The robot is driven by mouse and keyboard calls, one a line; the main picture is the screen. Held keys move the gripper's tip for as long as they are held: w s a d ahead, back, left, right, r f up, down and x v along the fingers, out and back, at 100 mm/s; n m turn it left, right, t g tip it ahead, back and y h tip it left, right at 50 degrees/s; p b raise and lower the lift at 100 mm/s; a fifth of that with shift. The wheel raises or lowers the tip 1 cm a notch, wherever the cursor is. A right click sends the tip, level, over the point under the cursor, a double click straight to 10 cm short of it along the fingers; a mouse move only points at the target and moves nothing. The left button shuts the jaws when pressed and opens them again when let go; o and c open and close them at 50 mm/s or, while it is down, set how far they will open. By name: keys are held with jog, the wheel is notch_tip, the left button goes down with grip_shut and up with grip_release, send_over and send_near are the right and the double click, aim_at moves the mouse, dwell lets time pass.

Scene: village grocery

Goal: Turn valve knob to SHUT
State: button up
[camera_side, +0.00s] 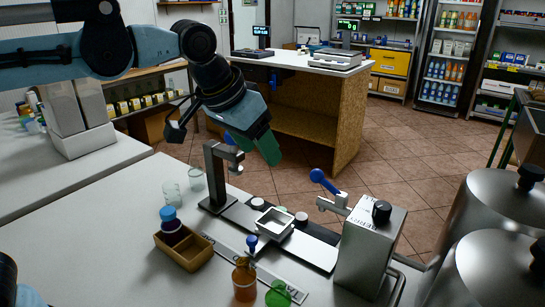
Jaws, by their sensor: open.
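The valve knob cannot be picked out for certain, and no SHUT mark is readable. A small blue-topped knob (251,243) stands upright on a flat marked strip (262,268) near the table's front. A blue ball-ended lever (325,182) tilts up to the left beside a grey box (368,250). A black knob (381,212) sits on top of that box. My gripper (262,147) is open and empty, pointing down over the table's far side, above and left of these knobs and apart from them. Its green-tipped fingers partly overlap in this view.
A dark upright stand (214,175) rises just below my gripper. A small square tray (273,222) sits mid-table. Orange (244,281) and green (278,294) containers stand in front. Metal drums (495,215) stand at right.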

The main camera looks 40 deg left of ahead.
jog(key=w+d+r+m, duration=0.1)
jog(key=w+d+r, duration=0.2)
jog(key=d, duration=0.7)
jog(key=m+g, duration=0.1)
send_near(383, 206)
jog(key=x, duration=0.9)
jog(key=shift+r, duration=0.1)
jog(key=shift+c, duration=0.2)
jog(key=c, duration=1)
